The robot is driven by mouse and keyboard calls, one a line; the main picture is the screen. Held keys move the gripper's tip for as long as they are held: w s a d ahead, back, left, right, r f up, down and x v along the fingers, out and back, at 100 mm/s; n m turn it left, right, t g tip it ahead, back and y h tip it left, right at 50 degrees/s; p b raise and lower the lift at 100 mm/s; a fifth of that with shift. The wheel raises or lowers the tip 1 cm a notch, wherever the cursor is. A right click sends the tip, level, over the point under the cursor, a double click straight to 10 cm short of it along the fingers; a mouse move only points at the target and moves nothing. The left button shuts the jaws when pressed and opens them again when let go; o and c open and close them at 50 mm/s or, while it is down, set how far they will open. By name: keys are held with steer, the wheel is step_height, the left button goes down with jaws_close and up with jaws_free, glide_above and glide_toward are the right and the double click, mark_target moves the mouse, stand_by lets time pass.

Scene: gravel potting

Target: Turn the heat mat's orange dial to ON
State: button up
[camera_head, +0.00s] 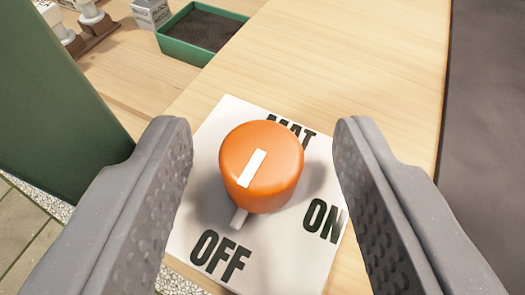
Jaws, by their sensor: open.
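The orange dial (262,166) stands on a white plate (196,222) marked MAT, ON and OFF. OFF is printed at the plate's lower left and ON at its right.
The plate lies on a light wooden surface (340,65). A green tray (186,52) with dark contents, a small grey-white box (151,13) and some white-and-brown items (85,25) are at the upper left. A large green form (50,110) stands at left; a dark surface (490,120) lies at right.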

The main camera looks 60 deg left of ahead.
jaws_close()
